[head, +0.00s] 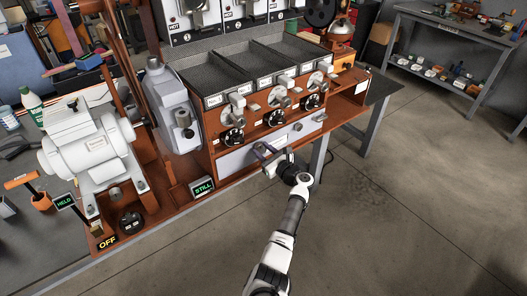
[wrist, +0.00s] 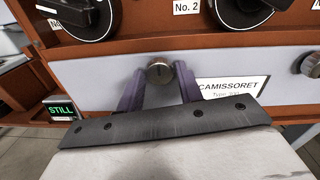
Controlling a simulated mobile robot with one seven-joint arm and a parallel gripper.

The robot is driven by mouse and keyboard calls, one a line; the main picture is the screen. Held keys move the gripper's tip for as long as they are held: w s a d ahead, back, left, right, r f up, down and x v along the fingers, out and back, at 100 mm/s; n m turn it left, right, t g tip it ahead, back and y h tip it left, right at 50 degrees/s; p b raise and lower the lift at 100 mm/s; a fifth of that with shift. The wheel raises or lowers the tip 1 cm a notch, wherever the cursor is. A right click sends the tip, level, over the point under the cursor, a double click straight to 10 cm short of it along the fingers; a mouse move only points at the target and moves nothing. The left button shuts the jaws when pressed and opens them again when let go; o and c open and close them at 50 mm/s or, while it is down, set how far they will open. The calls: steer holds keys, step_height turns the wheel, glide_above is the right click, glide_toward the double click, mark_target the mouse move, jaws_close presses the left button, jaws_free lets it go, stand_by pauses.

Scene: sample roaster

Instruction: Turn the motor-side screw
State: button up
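The motor-side screw (wrist: 159,70) is a round, slotted metal head on the pale front panel (wrist: 90,82), left of the "CAMISSORET" label. My gripper (wrist: 158,90) is open, with its two purple fingers on either side of the screw and a gap to each. The fingertips are near the panel; I cannot tell whether they touch it.
A second screw (wrist: 311,65) is right of the label (wrist: 232,88). Dark round knobs (wrist: 80,14) sit just above the panel. A "STILL" display (head: 202,187) is at lower left, and the white motor (head: 90,148) stands farther left. The floor at right is clear.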

steer(key=shift+o, duration=1.2)
steer(key=shift+s, duration=0.1)
steer(key=b+v, duration=0.2)
steer(key=v, duration=1.1)
steer(key=shift+s+d, duration=0.2)
steer(key=shift+s, duration=0.1)
